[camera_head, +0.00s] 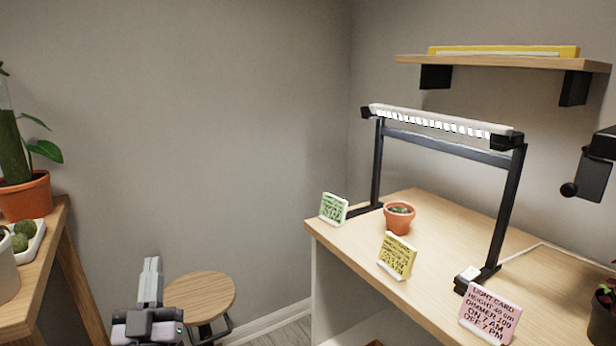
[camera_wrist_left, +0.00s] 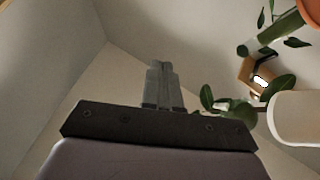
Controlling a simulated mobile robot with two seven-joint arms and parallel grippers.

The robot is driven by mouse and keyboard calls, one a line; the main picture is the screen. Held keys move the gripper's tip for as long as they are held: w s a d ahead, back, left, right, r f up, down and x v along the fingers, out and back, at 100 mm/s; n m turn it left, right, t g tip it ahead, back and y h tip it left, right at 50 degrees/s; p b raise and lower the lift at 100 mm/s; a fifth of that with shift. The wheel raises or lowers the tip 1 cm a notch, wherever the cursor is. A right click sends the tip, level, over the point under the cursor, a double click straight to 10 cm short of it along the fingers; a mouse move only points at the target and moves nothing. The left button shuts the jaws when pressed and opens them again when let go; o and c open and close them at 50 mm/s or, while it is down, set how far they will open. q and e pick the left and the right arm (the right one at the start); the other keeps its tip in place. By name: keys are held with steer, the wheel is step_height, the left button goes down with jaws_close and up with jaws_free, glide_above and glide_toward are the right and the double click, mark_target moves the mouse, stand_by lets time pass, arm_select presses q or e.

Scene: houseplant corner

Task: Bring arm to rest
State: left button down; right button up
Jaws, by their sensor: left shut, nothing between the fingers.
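My left gripper (camera_head: 152,264) shows at the bottom of the head view, left of centre. Its fingers point up and are shut together with nothing between them. In the left wrist view the fingers (camera_wrist_left: 159,70) stand side by side, closed and empty, against plain wall. My right gripper does not show in either view.
A shelf (camera_head: 500,62) hangs above. A plant stand (camera_head: 62,215) with pots is at left. Bare wall lies between them.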

arm_select(q)
steer(key=s+d+f+m+g+h, duration=0.2)
steer(key=s+f+g+h, duration=0.15)
steer(key=f, duration=0.55)
steer(key=s+d+f+m+g+h, duration=0.25)
steer(key=s+f+g, duration=0.25)
steer(key=f, duration=0.4)
steer(key=s+d+f+g+h, duration=0.15)
steer(key=s+f+g, duration=0.45)
steer(key=s+f, duration=0.6)
steer(key=s+r+p, duration=0.3)
steer(key=r+p, duration=1)
steer(key=p, duration=0.2)
steer(key=shift+s+a+g+y, duration=0.25)
steer(key=shift+a+g+y, duration=0.1)
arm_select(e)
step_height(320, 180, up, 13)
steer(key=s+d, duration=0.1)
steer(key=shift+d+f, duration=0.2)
